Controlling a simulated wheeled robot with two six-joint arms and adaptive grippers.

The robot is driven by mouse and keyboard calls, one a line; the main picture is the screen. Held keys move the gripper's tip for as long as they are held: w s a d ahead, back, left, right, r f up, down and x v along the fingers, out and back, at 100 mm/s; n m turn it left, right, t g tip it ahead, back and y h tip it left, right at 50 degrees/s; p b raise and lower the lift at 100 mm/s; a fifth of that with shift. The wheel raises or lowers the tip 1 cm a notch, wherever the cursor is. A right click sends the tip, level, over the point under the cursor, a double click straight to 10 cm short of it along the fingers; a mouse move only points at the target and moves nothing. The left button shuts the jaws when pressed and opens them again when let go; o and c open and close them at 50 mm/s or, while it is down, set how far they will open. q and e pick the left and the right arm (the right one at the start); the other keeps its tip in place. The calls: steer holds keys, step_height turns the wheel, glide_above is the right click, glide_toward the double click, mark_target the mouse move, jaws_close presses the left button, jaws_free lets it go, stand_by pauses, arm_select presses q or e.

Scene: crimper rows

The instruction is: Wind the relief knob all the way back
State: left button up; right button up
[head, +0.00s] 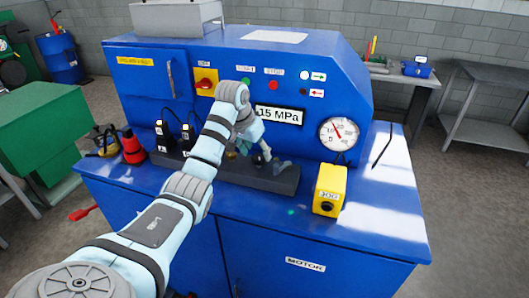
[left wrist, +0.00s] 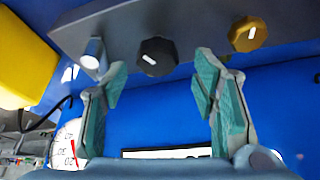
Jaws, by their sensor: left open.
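A dark valve block (head: 250,174) lies along the blue bench top, mostly behind my left arm. No label shows which knob is the relief knob. My left gripper (left wrist: 161,68) is open and empty. Its fingertips are spread to either side of the black knob in the picture; I cannot tell the remaining distance. In the head view the gripper (head: 262,155) hangs over the block. My right gripper is out of view.
The pressure gauge (head: 339,133) is on the panel beside a "15 MPa" plate (head: 279,115). A yellow jog box (head: 329,190) stands right of the block. Black plugs with cables (head: 188,138) stand at its left.

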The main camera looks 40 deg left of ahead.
arm_select(q)
steer(key=shift+x, duration=0.75)
steer(key=shift+d+f, duration=0.1)
steer(key=c, duration=1.2)
steer(key=shift+o, duration=0.2)
